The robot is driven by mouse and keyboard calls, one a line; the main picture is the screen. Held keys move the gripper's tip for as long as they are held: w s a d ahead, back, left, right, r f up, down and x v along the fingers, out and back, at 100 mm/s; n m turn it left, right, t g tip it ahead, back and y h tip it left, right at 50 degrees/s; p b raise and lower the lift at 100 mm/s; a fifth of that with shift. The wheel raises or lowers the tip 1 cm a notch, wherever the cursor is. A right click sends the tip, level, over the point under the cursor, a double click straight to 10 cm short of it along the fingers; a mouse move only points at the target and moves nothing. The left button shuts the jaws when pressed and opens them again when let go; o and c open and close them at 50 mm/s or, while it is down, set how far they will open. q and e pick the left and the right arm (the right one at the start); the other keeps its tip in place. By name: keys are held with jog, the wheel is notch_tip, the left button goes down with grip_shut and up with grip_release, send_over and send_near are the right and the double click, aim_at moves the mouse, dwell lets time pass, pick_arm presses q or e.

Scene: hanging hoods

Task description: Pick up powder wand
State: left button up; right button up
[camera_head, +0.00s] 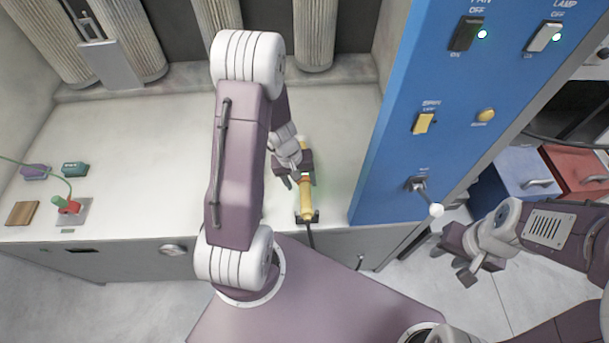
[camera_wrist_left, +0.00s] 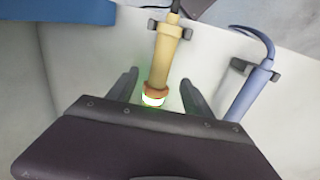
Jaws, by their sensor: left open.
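A yellow wand (camera_head: 306,205) with an orange collar and a glowing green-white end rests in a dark clip at the front edge of the bench. Its cable hangs down the front. My left gripper (camera_head: 300,181) is open at the wand's glowing end. In the left wrist view, the wand (camera_wrist_left: 166,55) points between the two open fingers (camera_wrist_left: 158,88), with gaps on both sides. A blue-grey wand (camera_wrist_left: 250,92) sits in another clip to its right; my left arm hides it in the head view. No label tells which is powder. My right gripper (camera_head: 453,266) is open and empty above the floor.
A blue switch panel (camera_head: 440,90) stands close right of the yellow wand, with a lever (camera_head: 425,193) sticking out. Ribbed columns (camera_head: 314,35) line the back. Small items and a red-knobbed switch (camera_head: 68,206) are at the left. The bench's middle left is clear.

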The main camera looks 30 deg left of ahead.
aim_at(304, 189)
pick_arm(q)
jog(key=shift+w+f, duration=0.45)
jog(key=shift+f, duration=0.35)
jog(key=f, duration=0.1)
jog(key=f+b, duration=0.1)
jog(key=f, duration=0.1)
jog(key=f+b, duration=0.1)
jog(key=shift+d+f, duration=0.3)
jog(key=shift+d, duration=0.05)
jog(key=shift+w+f, duration=0.15)
jog(key=shift+w, duration=0.1)
jog(key=shift+s, duration=0.15)
jog(key=c, duration=0.9)
grip_shut()
pick_arm(e)
notch_tip(304, 189, down, 2)
jog(key=shift+w+a+f, duration=0.1)
jog(key=shift+w+f, duration=0.05)
jog(key=shift+f, duration=0.1)
